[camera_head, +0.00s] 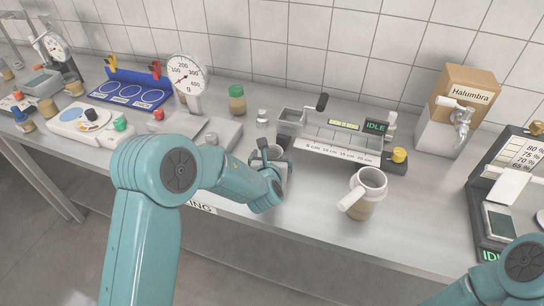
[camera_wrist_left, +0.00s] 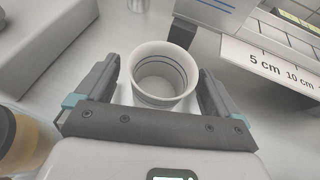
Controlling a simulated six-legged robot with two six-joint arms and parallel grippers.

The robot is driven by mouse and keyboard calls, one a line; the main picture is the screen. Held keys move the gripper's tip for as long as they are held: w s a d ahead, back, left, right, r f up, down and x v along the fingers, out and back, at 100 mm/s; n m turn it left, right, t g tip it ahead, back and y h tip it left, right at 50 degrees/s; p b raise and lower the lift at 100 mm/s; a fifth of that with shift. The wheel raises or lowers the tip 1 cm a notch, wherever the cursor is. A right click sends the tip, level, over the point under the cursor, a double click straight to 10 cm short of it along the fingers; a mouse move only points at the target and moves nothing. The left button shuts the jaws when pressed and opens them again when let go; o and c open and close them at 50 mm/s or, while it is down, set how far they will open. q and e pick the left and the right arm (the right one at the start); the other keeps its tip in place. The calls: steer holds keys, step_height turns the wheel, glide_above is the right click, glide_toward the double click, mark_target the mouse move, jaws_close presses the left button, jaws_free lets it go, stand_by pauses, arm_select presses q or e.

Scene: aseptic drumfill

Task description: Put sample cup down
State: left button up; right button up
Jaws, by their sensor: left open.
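The sample cup (camera_wrist_left: 163,88) is white with blue lines inside. In the left wrist view it is upright, looks empty, and appears to rest on the steel bench. My left gripper (camera_wrist_left: 158,78) is open, with one finger on each side of the cup and a gap visible on both sides. In the head view the left gripper (camera_head: 271,162) is at the bench, with the cup (camera_head: 275,153) mostly hidden between its fingers. My right arm shows only at the lower right corner; its gripper is not seen.
A measuring device with a ruler (camera_head: 338,153) stands just behind and right of the cup. A white-handled jug (camera_head: 366,190) stands further right. A dial scale (camera_head: 188,78) and a green-lidded jar (camera_head: 237,98) are behind. Bare bench lies between the cup and the jug.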

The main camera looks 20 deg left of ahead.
arm_select(q)
steer(key=shift+w+f, duration=0.2)
steer(key=shift+w, duration=0.05)
steer(key=c, duration=1.1)
steer(key=shift+c, duration=0.2)
steer(key=shift+r, duration=0.15)
